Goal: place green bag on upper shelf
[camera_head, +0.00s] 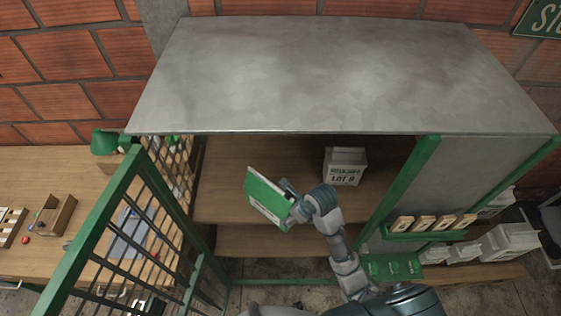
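The green bag (266,196), with a green face and pale edges, is tilted in front of and over the upper shelf (225,180). I cannot tell whether it touches the board. My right gripper (289,199) is at the bag's right side and appears closed on it; the fingers are partly hidden by the bag and wrist. The upper shelf is a wooden board under a grey metal top. My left gripper is not in view.
A white bag marked LOT 9 (345,167) stands on the upper shelf, to the right. A lower shelf (262,241) lies below. A green mesh gate (125,235) stands open at left, and a green post (402,187) bounds the right. The shelf's left part is clear.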

